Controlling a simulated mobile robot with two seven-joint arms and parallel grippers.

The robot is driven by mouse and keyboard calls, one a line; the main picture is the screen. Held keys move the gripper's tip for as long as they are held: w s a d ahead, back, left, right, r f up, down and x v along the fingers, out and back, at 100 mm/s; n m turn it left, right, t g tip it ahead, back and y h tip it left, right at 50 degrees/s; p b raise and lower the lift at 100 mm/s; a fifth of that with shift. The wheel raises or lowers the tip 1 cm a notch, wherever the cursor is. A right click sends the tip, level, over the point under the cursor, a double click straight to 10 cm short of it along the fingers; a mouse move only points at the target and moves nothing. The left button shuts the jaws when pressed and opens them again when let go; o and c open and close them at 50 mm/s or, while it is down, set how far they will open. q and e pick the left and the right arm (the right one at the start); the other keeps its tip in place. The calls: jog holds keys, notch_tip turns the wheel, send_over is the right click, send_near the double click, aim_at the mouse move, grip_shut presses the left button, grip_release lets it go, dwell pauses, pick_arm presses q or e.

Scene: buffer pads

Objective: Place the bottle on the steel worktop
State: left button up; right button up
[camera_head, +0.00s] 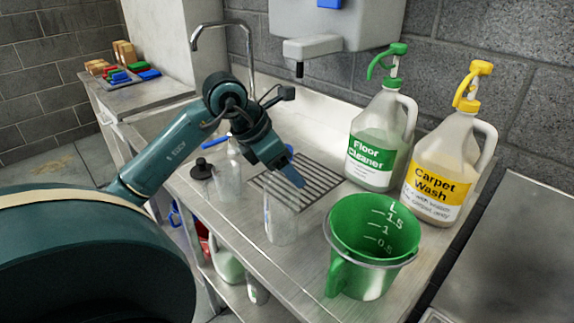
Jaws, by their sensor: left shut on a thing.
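My left gripper (285,172) reaches in over the steel worktop (318,243), pointing down. It is shut on a clear, see-through bottle (281,215) with a blue part at its top. The bottle is near upright, in front of the drain grille and left of the green jug. I cannot tell if its base touches the worktop. The fingertips are partly hidden by the gripper body and the blue part. A second clear bottle (228,172) with a blue trigger stands on the worktop further left. My right gripper is not in view.
A green measuring jug (372,245) stands at the front right. Floor Cleaner (380,140) and Carpet Wash (445,165) jugs stand behind it. A drain grille (318,182), a tap (245,45) and a black-topped item (201,169) are nearby. More containers sit below.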

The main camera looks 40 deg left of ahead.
pick_arm(q)
jog(key=o, duration=1.2)
jog(key=shift+r, duration=0.1)
jog(key=shift+s+a+r, duration=0.1)
jog(key=shift+r, duration=0.15)
jog(key=b+v, duration=0.1)
jog(key=v, duration=1)
jog(key=shift+s+r, duration=0.1)
